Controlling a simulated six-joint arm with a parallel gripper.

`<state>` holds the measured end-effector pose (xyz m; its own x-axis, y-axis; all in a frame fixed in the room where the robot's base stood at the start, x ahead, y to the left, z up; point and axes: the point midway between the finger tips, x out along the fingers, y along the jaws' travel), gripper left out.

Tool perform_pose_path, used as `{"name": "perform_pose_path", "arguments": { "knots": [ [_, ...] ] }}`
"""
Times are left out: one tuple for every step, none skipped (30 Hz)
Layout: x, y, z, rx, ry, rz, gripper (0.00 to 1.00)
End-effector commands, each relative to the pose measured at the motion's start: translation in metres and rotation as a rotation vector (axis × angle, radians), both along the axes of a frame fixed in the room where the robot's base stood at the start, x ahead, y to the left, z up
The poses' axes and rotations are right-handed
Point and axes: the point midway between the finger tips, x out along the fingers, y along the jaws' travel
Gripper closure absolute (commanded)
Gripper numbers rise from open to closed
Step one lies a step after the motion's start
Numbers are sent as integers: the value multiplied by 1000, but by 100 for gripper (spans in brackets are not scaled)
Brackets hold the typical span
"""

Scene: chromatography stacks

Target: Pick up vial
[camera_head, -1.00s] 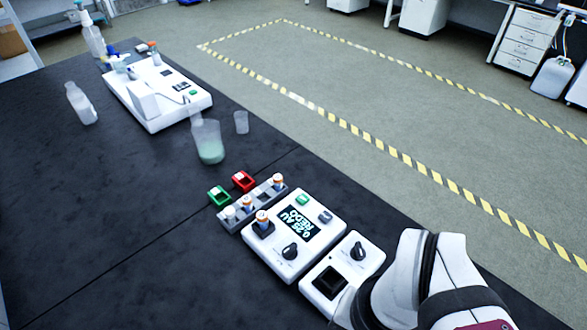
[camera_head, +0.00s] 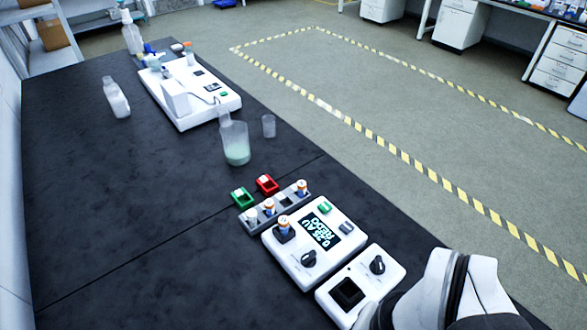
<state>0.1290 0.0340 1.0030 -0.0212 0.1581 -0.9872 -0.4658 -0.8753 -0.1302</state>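Several small vials show in the head view. One vial (camera_head: 283,228) with an orange band and a pale numbered cap stands upright in the socket of a white reader (camera_head: 318,256), whose screen shows text ending in "REDO". A grey rack (camera_head: 285,205) just behind it holds a white-topped vial (camera_head: 251,216), an orange-banded vial (camera_head: 269,208) and another orange-banded vial (camera_head: 302,188) at its right end. My white arm fills the lower right corner. My gripper is outside the picture, so its opening and contents are hidden.
A white box with a dark square well (camera_head: 348,293) and knob sits beside the reader, close to my arm. Green (camera_head: 241,197) and red (camera_head: 266,184) trays lie behind the rack.

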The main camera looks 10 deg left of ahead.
Motion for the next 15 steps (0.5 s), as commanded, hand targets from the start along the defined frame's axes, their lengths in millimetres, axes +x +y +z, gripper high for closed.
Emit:
{"name": "perform_pose_path", "arguments": {
  "knots": [
    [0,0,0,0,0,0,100],
    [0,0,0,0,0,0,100],
    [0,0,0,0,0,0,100],
    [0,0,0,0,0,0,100],
    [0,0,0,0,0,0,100],
    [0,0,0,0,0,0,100],
    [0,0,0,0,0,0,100],
    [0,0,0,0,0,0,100],
    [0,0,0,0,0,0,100],
    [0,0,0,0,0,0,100],
    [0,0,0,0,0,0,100],
    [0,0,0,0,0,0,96],
    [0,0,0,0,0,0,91],
    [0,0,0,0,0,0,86],
    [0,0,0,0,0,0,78]
  ]
}}
